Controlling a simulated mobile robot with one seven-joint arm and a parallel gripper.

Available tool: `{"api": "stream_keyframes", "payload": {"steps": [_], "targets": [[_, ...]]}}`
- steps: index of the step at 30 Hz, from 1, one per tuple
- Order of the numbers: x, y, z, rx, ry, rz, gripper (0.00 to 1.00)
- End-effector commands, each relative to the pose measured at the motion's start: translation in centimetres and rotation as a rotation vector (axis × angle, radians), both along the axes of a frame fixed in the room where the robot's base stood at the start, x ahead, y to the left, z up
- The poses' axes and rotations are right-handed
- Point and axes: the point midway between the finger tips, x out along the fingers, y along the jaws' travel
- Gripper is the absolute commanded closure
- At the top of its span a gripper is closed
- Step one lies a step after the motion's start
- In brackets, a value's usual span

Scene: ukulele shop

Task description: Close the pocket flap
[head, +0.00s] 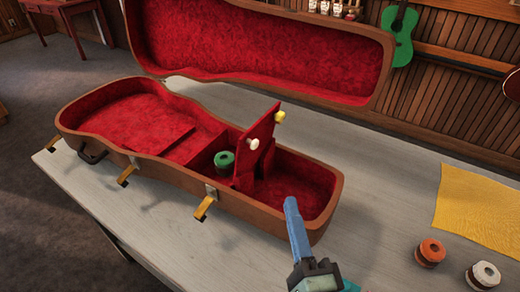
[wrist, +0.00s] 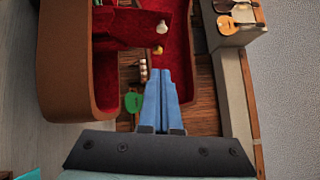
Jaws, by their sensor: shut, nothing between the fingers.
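The brown ukulele case (head: 265,220) lies open on the table, lined in red. Its red pocket flap (head: 258,130) stands raised and slightly tilted above the pocket. A white knob (head: 253,143) is on its face and a yellow piece (head: 280,117) is at its upper right edge. A green spool (head: 225,158) sits in the pocket area beside the flap. My gripper (head: 290,203) is shut and empty, at the case's near right wall, apart from the flap. In the wrist view, the blue fingers (wrist: 161,75) are together, below the white knob (wrist: 161,27) and yellow piece (wrist: 157,50).
The case lid (head: 260,50) stands open behind. Gold latches (head: 205,207) stick out from the near wall. On the table (head: 385,190) to the right are an orange spool (head: 430,252), a brown-and-white spool (head: 484,275) and a yellow cloth (head: 480,210).

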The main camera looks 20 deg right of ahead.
Motion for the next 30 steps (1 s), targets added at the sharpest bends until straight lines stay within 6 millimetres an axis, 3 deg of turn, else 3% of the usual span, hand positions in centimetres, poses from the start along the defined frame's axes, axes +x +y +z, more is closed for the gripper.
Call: {"api": "stream_keyframes", "payload": {"steps": [15, 18, 30], "targets": [[8.4, -1.7, 1.2, -0.003, -0.003, 0.002, 1.0], [9.8, -0.7, 1.8, -0.002, 0.0, 0.004, 1.0], [11.5, 0.5, 1.6, -0.004, 0.001, 0.002, 1.0]]}}
